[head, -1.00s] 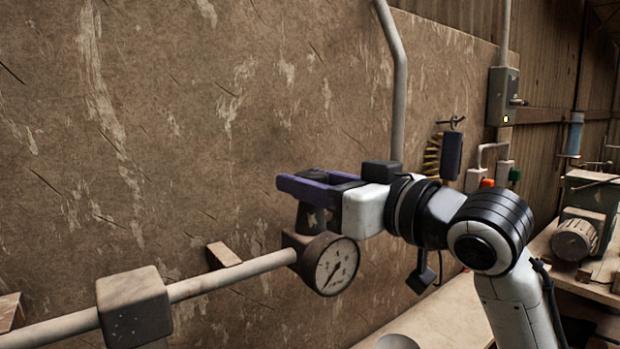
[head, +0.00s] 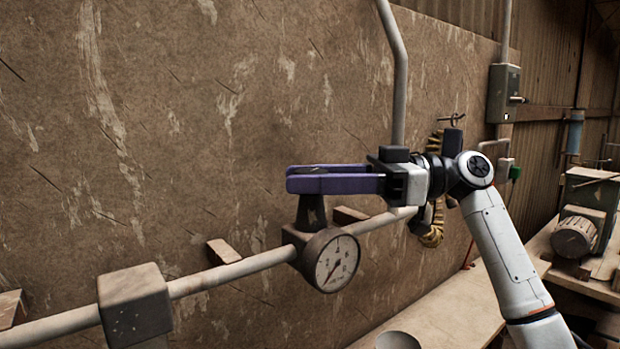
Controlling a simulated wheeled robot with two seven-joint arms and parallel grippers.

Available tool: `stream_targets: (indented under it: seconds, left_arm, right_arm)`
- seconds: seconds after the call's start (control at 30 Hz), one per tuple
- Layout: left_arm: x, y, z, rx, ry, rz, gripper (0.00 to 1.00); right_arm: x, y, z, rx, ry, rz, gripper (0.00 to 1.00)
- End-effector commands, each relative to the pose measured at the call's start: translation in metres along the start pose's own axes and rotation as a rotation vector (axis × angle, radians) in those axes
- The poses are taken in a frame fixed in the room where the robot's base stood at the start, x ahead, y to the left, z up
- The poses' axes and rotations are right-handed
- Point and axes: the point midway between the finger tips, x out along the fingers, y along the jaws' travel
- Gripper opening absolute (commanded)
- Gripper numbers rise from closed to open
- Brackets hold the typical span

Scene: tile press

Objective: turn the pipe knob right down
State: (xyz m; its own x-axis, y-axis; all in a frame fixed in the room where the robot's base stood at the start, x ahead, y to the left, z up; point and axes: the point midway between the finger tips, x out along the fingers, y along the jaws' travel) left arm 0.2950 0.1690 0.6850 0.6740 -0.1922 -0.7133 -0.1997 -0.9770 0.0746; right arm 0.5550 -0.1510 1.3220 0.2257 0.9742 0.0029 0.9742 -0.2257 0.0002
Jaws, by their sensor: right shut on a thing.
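The pipe knob (head: 311,212) shows as a dark stem rising from the pipe joint above the round gauge (head: 337,262). Its top is mostly hidden by my right gripper (head: 291,178). The right gripper comes in level from the right, its purple fingers shut on the top of the knob. The gauge has a pale dial with a dark needle. My left gripper is not in view.
The pipe (head: 235,272) runs along the wall, through a block clamp (head: 134,301) at lower left. A workbench (head: 455,305) lies below right. A switch box (head: 503,92) and a brush hang on the wall beyond my right arm.

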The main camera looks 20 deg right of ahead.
Motion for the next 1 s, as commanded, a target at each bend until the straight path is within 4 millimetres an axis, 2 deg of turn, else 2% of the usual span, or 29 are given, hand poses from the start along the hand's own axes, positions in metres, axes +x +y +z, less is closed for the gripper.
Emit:
stream_targets:
  seconds: [0.4, 0.93, 0.97, 1.0]
  left_arm:
    - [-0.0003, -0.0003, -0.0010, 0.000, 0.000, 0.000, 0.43]
    - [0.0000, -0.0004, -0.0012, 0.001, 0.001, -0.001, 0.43]
    - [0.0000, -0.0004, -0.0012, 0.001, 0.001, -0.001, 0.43]
    - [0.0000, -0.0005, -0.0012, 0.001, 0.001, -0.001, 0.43]
  right_arm:
    - [0.0004, -0.0002, -0.0003, -0.001, -0.002, -0.183, 0.14]
    - [0.0006, -0.0007, 0.0017, -0.001, -0.006, -0.207, 0.14]
    - [0.0006, -0.0007, 0.0017, -0.001, -0.006, -0.207, 0.38]
    - [0.0006, -0.0007, 0.0018, -0.001, -0.006, -0.207, 0.45]
